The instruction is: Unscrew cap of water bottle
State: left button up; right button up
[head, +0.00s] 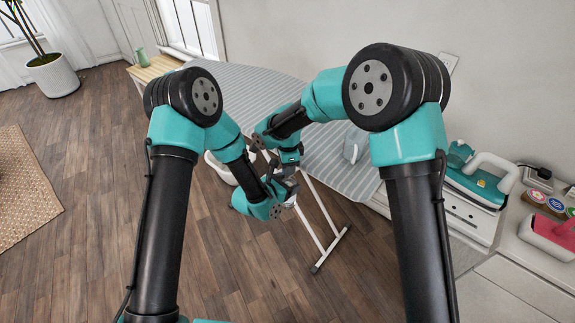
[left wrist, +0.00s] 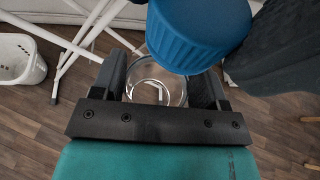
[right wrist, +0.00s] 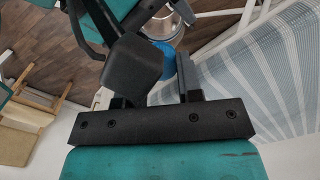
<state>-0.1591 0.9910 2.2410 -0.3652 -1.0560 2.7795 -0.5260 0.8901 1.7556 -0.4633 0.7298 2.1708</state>
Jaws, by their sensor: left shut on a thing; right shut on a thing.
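The blue ridged cap (left wrist: 198,38) is large at the top of the left wrist view. The clear bottle (left wrist: 155,78) shows below it, between the fingers of my left gripper (left wrist: 160,88), which is shut on the bottle. In the right wrist view, part of the blue cap (right wrist: 166,60) lies between the fingers of my right gripper (right wrist: 160,72), which is shut on it. A clear round part of the bottle (right wrist: 165,25) shows beyond. I cannot tell whether cap and bottle touch. In the head view, the grippers are close together and largely hide both.
A striped ironing board (head: 345,165) stands behind my arms, with its white legs (head: 322,225) below. A white basket (left wrist: 18,60) sits on the wooden floor. A side counter at the right holds a teal and white iron (head: 480,180).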

jog(key=n, duration=0.5)
jog(key=o, duration=1)
jog(key=shift+r, duration=0.1)
jog(key=shift+r, duration=2.2)
jog(key=shift+r, duration=0.1)
jog(key=shift+c, duration=0.3)
